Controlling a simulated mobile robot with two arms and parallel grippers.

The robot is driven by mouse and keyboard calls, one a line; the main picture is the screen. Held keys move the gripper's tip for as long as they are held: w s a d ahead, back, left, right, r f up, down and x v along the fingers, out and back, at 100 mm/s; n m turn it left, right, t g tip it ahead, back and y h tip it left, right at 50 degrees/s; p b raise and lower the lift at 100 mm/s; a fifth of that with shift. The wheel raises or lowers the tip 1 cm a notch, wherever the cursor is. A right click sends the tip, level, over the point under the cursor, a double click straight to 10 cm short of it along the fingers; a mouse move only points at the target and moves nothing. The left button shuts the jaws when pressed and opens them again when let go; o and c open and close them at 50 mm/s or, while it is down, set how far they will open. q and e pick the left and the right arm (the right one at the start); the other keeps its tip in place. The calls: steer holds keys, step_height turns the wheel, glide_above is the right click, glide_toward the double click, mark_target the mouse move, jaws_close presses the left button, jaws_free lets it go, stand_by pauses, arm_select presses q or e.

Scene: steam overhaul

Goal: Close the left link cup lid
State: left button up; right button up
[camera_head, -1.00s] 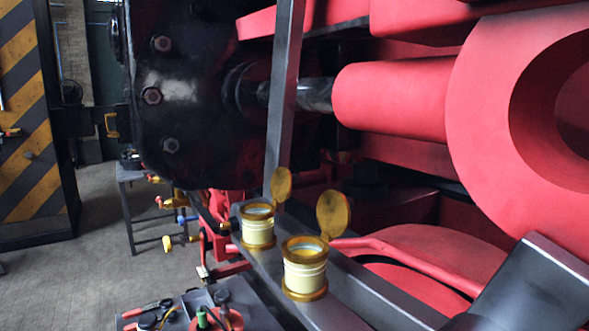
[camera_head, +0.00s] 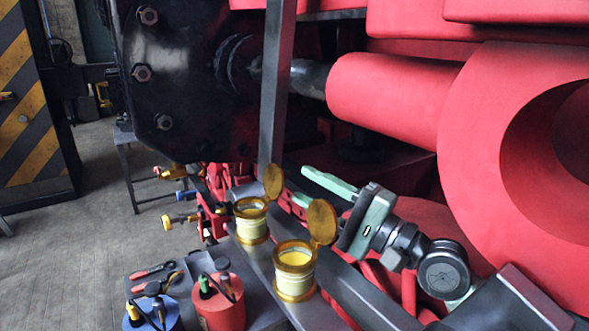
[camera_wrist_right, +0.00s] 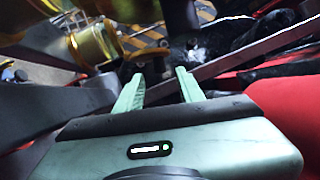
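Two cream cups with amber rims stand side by side on a grey bar. The left link cup (camera_head: 252,226) has its round amber lid (camera_head: 273,182) raised upright on the right side of its rim. The nearer right cup (camera_head: 295,277) also has its lid (camera_head: 321,221) raised. My right gripper (camera_head: 300,183) is behind and right of the lids, its green fingers pointing left towards the left lid, seemingly apart from it. In the right wrist view my right gripper (camera_wrist_right: 160,73) is open and empty, with an amber cup (camera_wrist_right: 93,44) at upper left. My left gripper is out of view.
A grey upright post (camera_head: 276,90) rises behind the left cup. Red rods and a large red wheel part (camera_head: 480,150) crowd the right. A red can (camera_head: 220,305) and a blue can (camera_head: 150,314) stand at the bottom. Open floor lies at left.

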mark_target(278, 183)
steer(key=x, duration=0.3)
steer(key=shift+s+r+p, duration=0.15)
steer(key=shift+r+p, duration=0.05)
steer(key=shift+p, duration=0.2)
steer(key=shift+w+a, duration=0.35)
steer(key=shift+a, duration=0.05)
